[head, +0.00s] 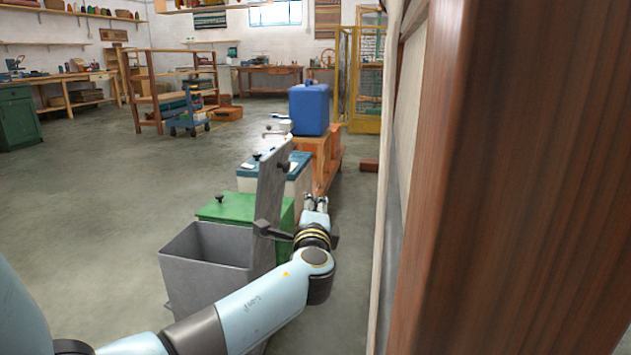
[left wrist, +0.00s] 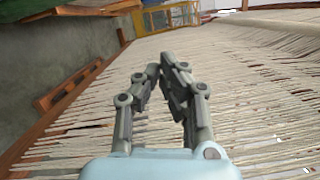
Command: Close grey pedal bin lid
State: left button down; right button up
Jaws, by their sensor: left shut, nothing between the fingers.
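The grey pedal bin (head: 208,250) stands open on the floor in the lower middle of the head view. Its grey lid (head: 270,190) stands upright at the bin's right side. My left arm reaches across in front of the bin, and my left gripper (head: 315,202) is to the right of the lid, on its outer side. It also shows in the left wrist view (left wrist: 165,75), with its fingertips together and nothing between them. Whether the arm touches the lid I cannot tell. The bin's lower right part is hidden behind my arm. My right gripper is not in view.
Behind the grey bin stand a green bin (head: 232,208) and a white bin with a blue lid (head: 292,172). A blue container (head: 309,108) sits on a wooden stand. A large wooden post (head: 510,180) fills the right side. The left floor is clear.

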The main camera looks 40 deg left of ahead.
pick_arm(q)
jog(key=w+a+r+b, duration=0.1)
jog(key=w+a+b, duration=0.1)
jog(key=w+a, duration=0.4)
jog(key=a, duration=0.4)
jog(key=shift+r, duration=0.4)
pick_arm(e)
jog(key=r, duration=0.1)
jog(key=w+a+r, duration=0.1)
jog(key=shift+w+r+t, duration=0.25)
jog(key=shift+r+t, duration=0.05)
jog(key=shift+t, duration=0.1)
pick_arm(q)
jog(key=shift+s+a, duration=0.1)
jog(key=shift+a, duration=0.05)
